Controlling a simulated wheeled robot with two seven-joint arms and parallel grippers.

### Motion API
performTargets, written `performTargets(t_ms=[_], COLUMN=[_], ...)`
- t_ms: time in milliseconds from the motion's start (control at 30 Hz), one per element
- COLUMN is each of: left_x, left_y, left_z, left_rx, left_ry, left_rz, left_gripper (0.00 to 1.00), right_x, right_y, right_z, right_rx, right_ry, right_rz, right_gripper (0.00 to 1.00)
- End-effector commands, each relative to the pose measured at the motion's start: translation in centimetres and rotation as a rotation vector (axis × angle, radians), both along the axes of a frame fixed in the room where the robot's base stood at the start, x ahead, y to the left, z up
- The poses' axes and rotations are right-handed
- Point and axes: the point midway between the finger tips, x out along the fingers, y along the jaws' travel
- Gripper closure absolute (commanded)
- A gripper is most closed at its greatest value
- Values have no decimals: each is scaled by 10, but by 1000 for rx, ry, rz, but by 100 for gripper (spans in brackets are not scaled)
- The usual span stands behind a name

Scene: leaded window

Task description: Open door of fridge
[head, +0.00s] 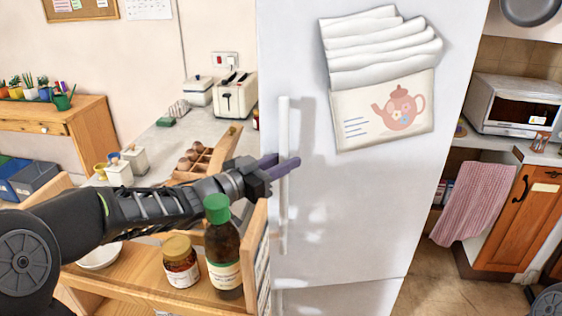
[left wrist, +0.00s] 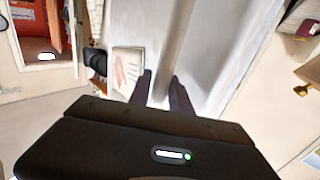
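The white fridge (head: 365,210) stands in the middle of the head view with its door shut. Its long upright handle (head: 284,225) runs down the left side of the door. My left gripper (head: 283,165) is at mid-height on the handle, with one purple finger on each side. In the left wrist view the handle (left wrist: 178,40) runs between the two fingers (left wrist: 160,88), which sit close along it, so the gripper looks shut on it. The handle hides part of the far finger. My right gripper is not in view.
A wooden unit left of the fridge holds a green-capped bottle (head: 223,250) and a jar (head: 180,262), close below my left arm. A toaster (head: 236,96) and egg tray (head: 205,160) are on the counter behind. Open floor (head: 440,285) lies right.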

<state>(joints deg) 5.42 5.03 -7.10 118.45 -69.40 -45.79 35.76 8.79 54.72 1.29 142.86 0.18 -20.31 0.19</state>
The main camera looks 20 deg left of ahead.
Motion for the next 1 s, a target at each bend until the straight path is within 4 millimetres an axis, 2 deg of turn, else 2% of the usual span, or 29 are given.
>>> performTargets(t_ms=[200, 433, 567, 667, 1000], left_x=[0, 0, 0, 0, 0], left_y=[0, 1, 1, 1, 1], left_z=[0, 0, 7, 19, 81], left_rx=[0, 1, 1, 1, 2], left_ry=[0, -1, -3, -3, -4], left_rz=[1, 1, 0, 1, 1], left_gripper=[59, 59, 59, 59, 59], right_x=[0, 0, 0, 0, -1], right_y=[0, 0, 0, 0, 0], right_z=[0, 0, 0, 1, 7], right_rx=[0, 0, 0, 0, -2], right_ry=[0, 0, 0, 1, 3], right_rz=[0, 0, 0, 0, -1], right_gripper=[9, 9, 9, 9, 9])
